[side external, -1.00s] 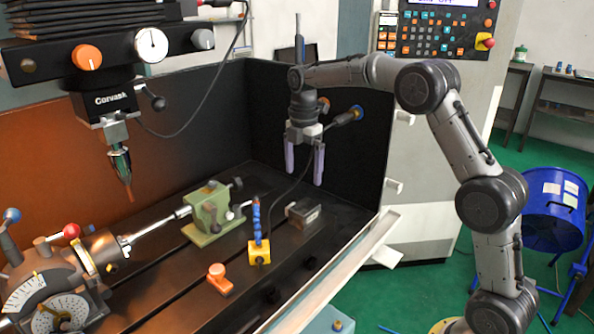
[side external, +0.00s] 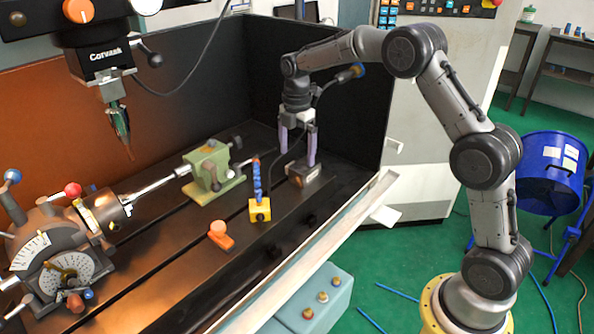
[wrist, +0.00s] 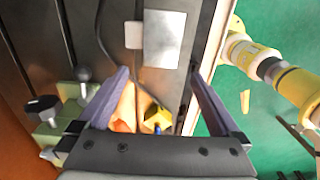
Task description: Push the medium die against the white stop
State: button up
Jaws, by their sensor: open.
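A grey metal block (side external: 308,180) lies on the dark machine bed, right of the yellow block with the blue hose. I cannot tell for sure which of these are the medium die and the white stop. My gripper (side external: 297,158) points down with its lavender fingers apart and empty, just above and behind the grey block. The fingers (wrist: 162,77) also show in the wrist view.
The yellow block (side external: 260,210) with its blue hose and an orange knob (side external: 219,233) stand left of the grey block. A green tailstock (side external: 214,172) is farther left. A dark cable runs behind the hose. Dark walls (side external: 320,90) close the back; the pale front rail (side external: 320,260) edges the bed.

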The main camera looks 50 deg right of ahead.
aim_at(297, 170)
notch_tip(297, 170, down, 8)
jog(key=shift+r, duration=0.25)
jog(key=shift+c, duration=0.3)
grip_shut()
jog(key=shift+o, duration=0.3)
grip_release()
jog(key=shift+r, duration=0.1)
notch_tip(297, 170, up, 14)
dwell(0.4)
